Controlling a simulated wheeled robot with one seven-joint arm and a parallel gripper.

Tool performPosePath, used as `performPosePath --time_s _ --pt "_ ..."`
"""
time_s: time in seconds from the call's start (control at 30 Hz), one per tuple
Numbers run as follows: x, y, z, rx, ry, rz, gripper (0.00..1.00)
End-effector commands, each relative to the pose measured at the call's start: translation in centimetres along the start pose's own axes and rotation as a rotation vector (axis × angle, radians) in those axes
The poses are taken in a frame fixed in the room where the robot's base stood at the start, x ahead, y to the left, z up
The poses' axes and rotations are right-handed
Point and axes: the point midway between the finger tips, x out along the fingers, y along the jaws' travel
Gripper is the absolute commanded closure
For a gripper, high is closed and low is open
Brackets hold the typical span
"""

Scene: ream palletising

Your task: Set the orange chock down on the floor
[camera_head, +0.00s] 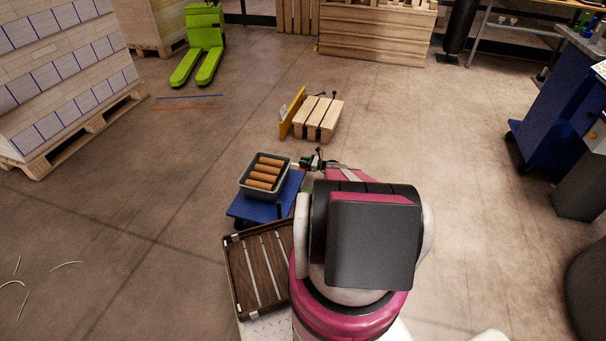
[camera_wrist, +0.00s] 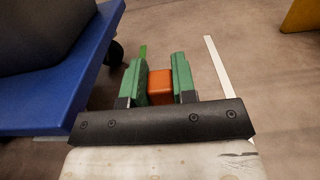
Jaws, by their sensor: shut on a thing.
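The orange chock (camera_wrist: 160,86) is a small block between the two green fingers of my gripper (camera_wrist: 160,60) in the wrist view. The fingers are shut on it from both sides. Bare brown floor (camera_wrist: 270,95) lies beyond and around the fingertips; I cannot tell whether the chock touches it. In the head view my gripper (camera_head: 312,160) is just right of the blue trolley, and the chock cannot be made out there.
The blue trolley (camera_head: 245,207) carries a grey bin (camera_head: 252,191) of brown tubes; its edge (camera_wrist: 60,100) is close on the left in the wrist view. A slatted wooden tray (camera_head: 258,270) lies nearer. A wooden slatted stack (camera_head: 318,118) with a yellow board (camera_head: 291,114) stands beyond. Floor to the right is clear.

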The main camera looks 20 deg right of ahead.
Motion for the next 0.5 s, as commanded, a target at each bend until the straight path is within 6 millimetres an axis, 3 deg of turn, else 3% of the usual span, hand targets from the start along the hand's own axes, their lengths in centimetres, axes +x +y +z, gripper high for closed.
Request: performPosePath --time_s 0.5 --pt "0.0 -0.2 -6.3 -0.001 -0.002 0.000 1.00"
